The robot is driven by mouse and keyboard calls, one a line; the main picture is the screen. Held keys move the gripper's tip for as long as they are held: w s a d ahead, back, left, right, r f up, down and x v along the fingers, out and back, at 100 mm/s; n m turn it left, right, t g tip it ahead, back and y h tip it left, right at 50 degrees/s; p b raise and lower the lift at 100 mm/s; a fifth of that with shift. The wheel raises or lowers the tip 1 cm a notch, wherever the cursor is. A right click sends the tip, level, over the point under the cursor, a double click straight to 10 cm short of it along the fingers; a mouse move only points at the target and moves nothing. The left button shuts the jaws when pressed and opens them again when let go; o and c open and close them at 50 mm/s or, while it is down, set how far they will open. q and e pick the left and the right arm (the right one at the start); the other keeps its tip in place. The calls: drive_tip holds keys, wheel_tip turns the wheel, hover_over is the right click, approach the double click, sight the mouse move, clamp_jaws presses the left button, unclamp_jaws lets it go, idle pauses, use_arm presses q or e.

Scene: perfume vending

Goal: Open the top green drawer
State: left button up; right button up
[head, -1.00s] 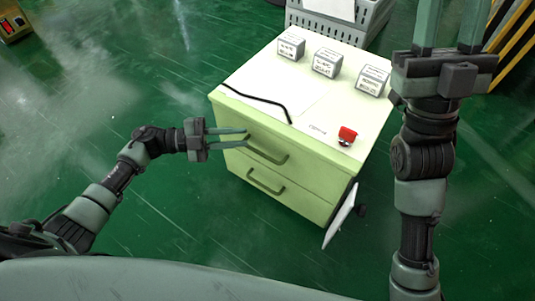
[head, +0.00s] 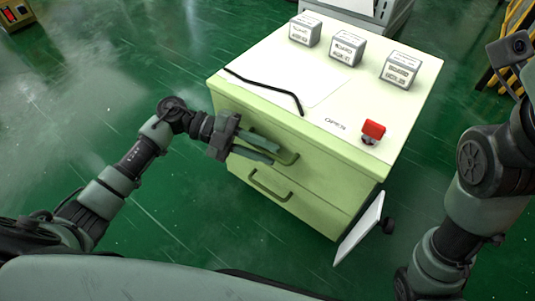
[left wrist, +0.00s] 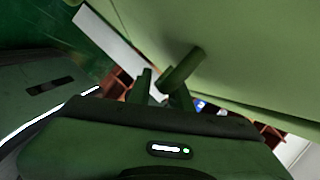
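The top green drawer (head: 235,108) is the upper drawer of a pale green cabinet and looks shut. Its bar handle (head: 290,160) is on the front, partly hidden by my left gripper. My left gripper (head: 276,155) is at this handle with its two fingers apart. I cannot tell whether the fingers touch the bar. In the left wrist view my left gripper (left wrist: 160,85) is close under a green surface. My right arm shows at the right edge of the head view, but its gripper is out of the picture.
The lower drawer has its own handle (head: 268,187). On the white top are several grey boxes (head: 347,48), a black cable (head: 265,86) and a red button (head: 373,131). A white panel (head: 360,228) sticks out at the lower right.

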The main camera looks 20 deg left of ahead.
use_arm(q)
drive_tip(key=shift+d, duration=0.3)
clamp_jaws()
idle(1.3)
